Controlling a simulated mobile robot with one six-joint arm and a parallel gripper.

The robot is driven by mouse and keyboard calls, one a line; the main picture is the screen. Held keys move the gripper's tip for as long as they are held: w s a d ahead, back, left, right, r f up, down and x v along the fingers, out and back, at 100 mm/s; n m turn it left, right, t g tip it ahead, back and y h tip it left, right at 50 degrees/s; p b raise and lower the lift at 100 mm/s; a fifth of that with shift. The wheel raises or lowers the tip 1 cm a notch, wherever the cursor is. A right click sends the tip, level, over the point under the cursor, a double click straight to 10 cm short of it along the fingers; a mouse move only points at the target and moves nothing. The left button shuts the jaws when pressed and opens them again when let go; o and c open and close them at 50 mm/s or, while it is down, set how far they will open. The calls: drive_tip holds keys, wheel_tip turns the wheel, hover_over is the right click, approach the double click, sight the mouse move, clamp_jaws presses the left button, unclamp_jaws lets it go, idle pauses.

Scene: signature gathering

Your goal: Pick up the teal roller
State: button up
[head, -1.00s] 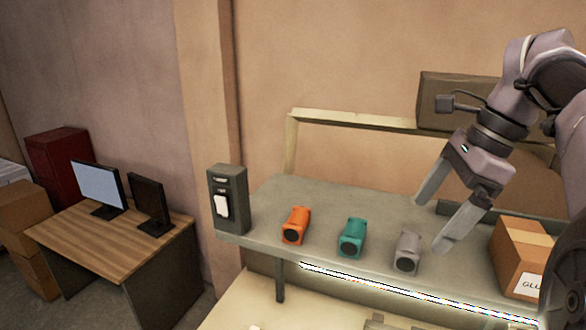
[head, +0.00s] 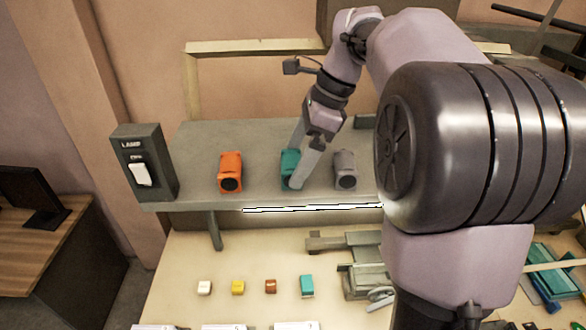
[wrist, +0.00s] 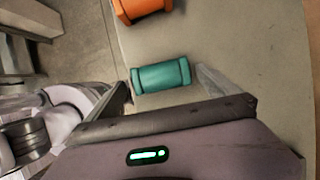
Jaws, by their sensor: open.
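The teal roller (head: 289,165) lies on the grey shelf (head: 262,150), between the orange and grey rollers, and is partly hidden behind my gripper in the head view. My gripper (head: 298,168) points down at it. In the wrist view the teal roller (wrist: 161,76) lies crosswise between the tips of my open gripper (wrist: 165,82), one finger beside each end. I cannot tell whether either finger touches it.
The orange roller (head: 230,172) is to the left and the grey roller (head: 345,170) close to the right. Small coloured blocks, including a yellow one (head: 238,287), lie on the table below.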

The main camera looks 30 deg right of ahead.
drive_tip(key=shift+x, duration=1.2)
drive_tip(key=shift+w+a, duration=0.25)
drive_tip(key=shift+s+d, duration=0.2)
drive_tip(key=c, duration=0.6)
drive_tip(key=shift+w, duration=0.1)
drive_tip(key=c, duration=1)
